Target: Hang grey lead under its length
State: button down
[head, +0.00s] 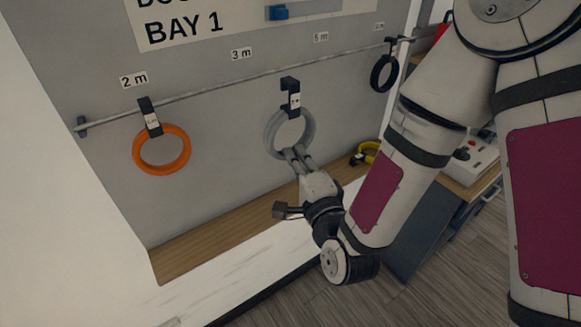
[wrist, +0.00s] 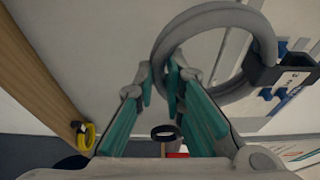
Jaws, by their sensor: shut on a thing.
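The grey lead (head: 268,140) is a coil with a black hook and a small white tag (head: 294,100); the tag is too small to read. My gripper (head: 294,153) is shut on the lower part of the coil, with the hook above. In the wrist view the coil (wrist: 262,32) passes between my fingertips (wrist: 163,78), and its hook (wrist: 288,72) is at the right. In the head view the hook's top shows just below the line of the grey rail (head: 220,88), between the 3 m label (head: 241,54) and the 5 m label (head: 320,37).
An orange lead (head: 136,151) hangs on the rail under the 2 m label (head: 134,80). A black lead (head: 374,75) hangs near the rail's right end. A yellow lead (head: 359,158) lies on the wooden ledge (head: 205,243) below. Rail between orange and black is clear.

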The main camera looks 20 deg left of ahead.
jog(key=w+a+f+b, duration=0.2)
jog(key=w+a+b, duration=0.5)
jog(key=w+a, duration=0.2)
jog(key=shift+a+b, duration=0.35)
jog(key=shift+a, duration=0.4)
dwell(1.0)
